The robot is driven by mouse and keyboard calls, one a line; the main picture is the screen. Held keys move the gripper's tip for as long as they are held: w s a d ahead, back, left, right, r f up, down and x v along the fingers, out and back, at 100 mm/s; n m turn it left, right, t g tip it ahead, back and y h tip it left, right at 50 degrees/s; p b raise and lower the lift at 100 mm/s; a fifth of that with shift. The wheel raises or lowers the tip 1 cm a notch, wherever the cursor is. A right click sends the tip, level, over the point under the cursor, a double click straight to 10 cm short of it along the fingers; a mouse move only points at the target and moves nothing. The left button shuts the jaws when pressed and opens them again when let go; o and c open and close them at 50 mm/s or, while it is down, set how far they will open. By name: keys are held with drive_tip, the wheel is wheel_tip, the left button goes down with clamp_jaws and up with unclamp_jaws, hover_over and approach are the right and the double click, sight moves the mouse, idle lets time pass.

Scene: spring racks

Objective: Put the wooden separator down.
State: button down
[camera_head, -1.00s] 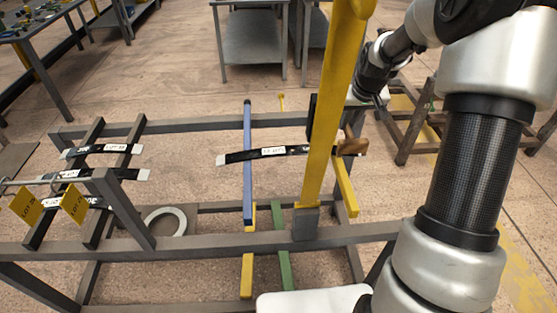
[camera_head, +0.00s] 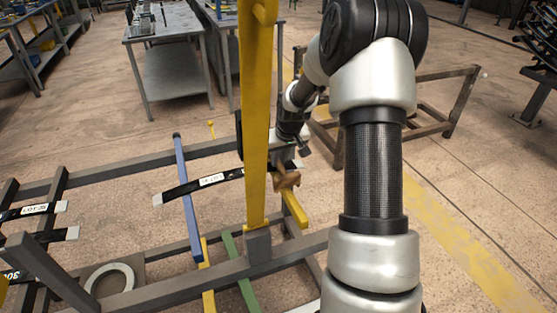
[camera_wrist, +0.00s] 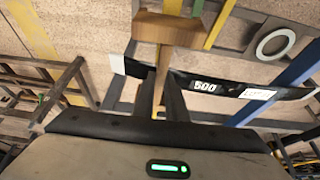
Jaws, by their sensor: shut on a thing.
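The wooden separator (camera_head: 287,180) is a small brown T-shaped piece. In the wrist view its wide block (camera_wrist: 168,28) lies beyond the fingertips and its narrow stem runs back between the fingers. My gripper (camera_wrist: 159,98) is shut on the stem. In the head view my gripper (camera_head: 287,160) is just right of the yellow post, partly hidden, at the right end of a black leaf spring (camera_head: 212,180). The spring also shows in the wrist view, marked 500 (camera_wrist: 205,86). I cannot tell whether the separator touches the spring.
The yellow post (camera_head: 256,120) stands close left of my gripper. More labelled springs (camera_head: 45,208) lie at the left. A brown frame (camera_head: 440,125) stands behind at the right; open floor lies right of my arm.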

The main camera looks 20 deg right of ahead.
drive_tip(key=shift+f+b, duration=0.5)
drive_tip(key=shift+f, duration=0.05)
drive_tip(key=c, duration=1.8)
unclamp_jaws()
drive_tip(key=shift+o, duration=0.2)
